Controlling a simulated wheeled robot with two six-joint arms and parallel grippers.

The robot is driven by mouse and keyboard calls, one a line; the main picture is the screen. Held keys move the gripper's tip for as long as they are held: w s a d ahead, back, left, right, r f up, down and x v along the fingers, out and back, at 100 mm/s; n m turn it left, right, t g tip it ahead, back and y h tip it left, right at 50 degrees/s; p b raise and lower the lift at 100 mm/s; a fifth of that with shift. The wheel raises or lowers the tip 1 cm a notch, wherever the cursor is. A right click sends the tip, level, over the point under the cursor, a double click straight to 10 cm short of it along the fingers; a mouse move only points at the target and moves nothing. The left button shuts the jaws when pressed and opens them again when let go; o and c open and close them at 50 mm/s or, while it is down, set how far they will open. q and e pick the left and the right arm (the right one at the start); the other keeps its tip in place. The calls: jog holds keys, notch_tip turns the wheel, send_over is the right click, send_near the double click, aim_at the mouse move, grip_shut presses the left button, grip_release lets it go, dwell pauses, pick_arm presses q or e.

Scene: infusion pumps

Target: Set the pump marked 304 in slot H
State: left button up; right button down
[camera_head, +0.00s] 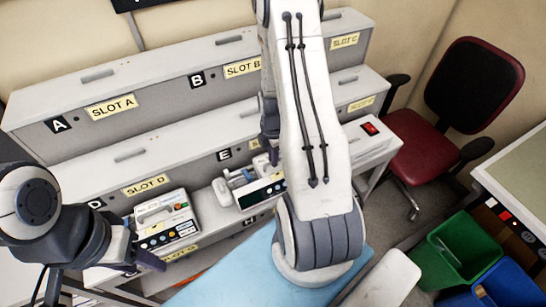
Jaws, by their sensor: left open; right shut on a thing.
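A white pump with a dark, green-lit screen (262,193) is at the middle of the lowest shelf tier, at the slot beside Slot G. I cannot read its number, nor tell whether it rests on the shelf. My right gripper (271,158) reaches down behind my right arm and is shut on this pump's handle area; the arm hides part of both. Another white pump with coloured buttons (166,226) stands at Slot G (180,253). My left gripper (146,262) is open and empty just in front of it. A dark letter plate, seemingly H (250,221), shows below the middle pump.
The upper tiers hold Slot A (112,107), Slot B (243,68), Slot C (345,40) and Slot D (146,185), with bare tops. A red chair (440,140), green bin (455,255) and blue bin (510,288) stand further right.

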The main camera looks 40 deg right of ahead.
jog(key=shift+f+b, duration=0.3)
jog(key=shift+f, duration=0.1)
dwell(0.3)
jog(key=c, duration=0.8)
grip_release()
notch_tip(320, 180, up, 11)
jog(key=b, duration=0.1)
jog(key=shift+f, duration=0.2)
